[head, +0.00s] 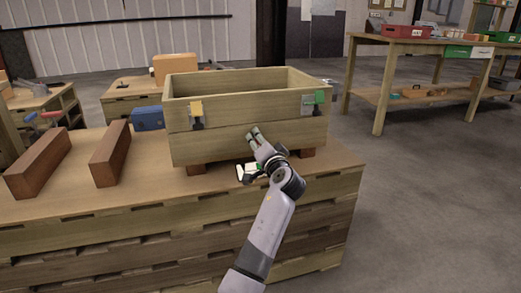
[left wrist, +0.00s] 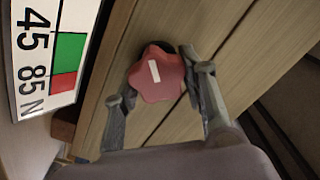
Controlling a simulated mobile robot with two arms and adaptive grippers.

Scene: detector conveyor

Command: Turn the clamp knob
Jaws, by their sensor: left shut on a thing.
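The clamp knob (left wrist: 157,74) is a red, star-shaped knob with a white mark across its face, seen in the left wrist view against the wooden boards. My left gripper (left wrist: 154,77) has one finger on each side of it and is shut on it. In the head view my left gripper (head: 256,137) is at the front wall of a large wooden box (head: 225,141), and the knob is hidden there. A white dial plate (left wrist: 50,45) with "45", "85", "N" and green and red fields is beside the knob. My right gripper is not in view.
The box stands on a wooden workbench (head: 150,188). Two brown wooden blocks (head: 38,164) (head: 110,154) and a blue case (head: 147,118) lie to the left. Another table (head: 420,47) stands at the back right.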

